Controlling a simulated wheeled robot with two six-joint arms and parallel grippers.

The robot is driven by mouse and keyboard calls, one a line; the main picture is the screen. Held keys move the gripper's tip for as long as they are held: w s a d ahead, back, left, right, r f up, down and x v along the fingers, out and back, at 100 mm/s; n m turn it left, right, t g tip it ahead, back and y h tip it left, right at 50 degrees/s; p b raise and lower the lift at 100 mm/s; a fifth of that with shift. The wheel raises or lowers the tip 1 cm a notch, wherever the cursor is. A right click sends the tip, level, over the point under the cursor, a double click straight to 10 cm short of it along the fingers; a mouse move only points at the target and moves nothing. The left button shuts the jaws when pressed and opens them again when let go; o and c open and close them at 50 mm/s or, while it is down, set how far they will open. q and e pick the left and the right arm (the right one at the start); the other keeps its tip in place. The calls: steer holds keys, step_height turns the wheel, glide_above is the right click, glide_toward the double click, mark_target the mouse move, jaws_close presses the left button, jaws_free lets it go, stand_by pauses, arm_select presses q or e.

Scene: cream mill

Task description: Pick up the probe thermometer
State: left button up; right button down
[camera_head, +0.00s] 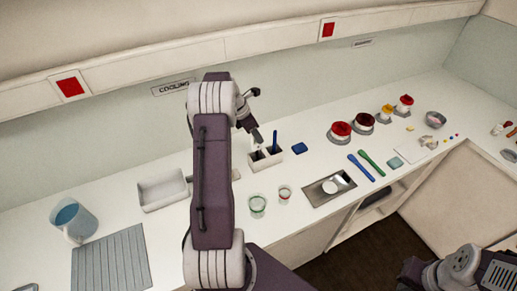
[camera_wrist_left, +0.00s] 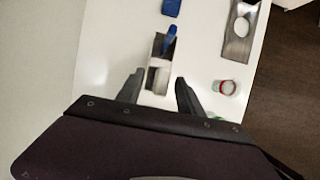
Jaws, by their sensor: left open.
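A blue upright handle (camera_head: 275,139), which may be the probe thermometer, stands in the right part of a small white two-part holder (camera_head: 268,160) on the counter. In the left wrist view the blue handle (camera_wrist_left: 170,38) leans out of the far end of the holder (camera_wrist_left: 150,73). My left gripper (camera_head: 258,138) is open above the holder's left part. In the left wrist view its fingers (camera_wrist_left: 159,77) are on either side of the holder's near compartment, with the blue handle beyond the tips. The handle's lower part is hidden in the holder.
A blue block (camera_head: 300,148) lies right of the holder. Two small cups (camera_head: 258,206) (camera_head: 284,194) stand in front of it, beside a metal plate (camera_head: 329,189). A white tray (camera_head: 162,191) is at left. Part of my right arm shows at lower right.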

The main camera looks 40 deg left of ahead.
mark_target(262, 146)
arm_select(q)
steer(key=shift+f, duration=0.1)
steer(key=shift+w+d+f+p, duration=0.1)
steer(key=shift+d+f+p, duration=0.1)
steer(key=shift+f+p, duration=0.3)
steer(key=shift+d+f+p, duration=0.15)
steer(key=shift+f+p, duration=0.25)
steer(key=shift+f, duration=0.2)
steer(key=shift+x, duration=1.15)
steer(key=shift+w+f, duration=0.15)
steer(key=shift+w, duration=0.2)
steer(key=shift+s, duration=0.25)
jaws_close()
steer(key=shift+w, duration=0.1)
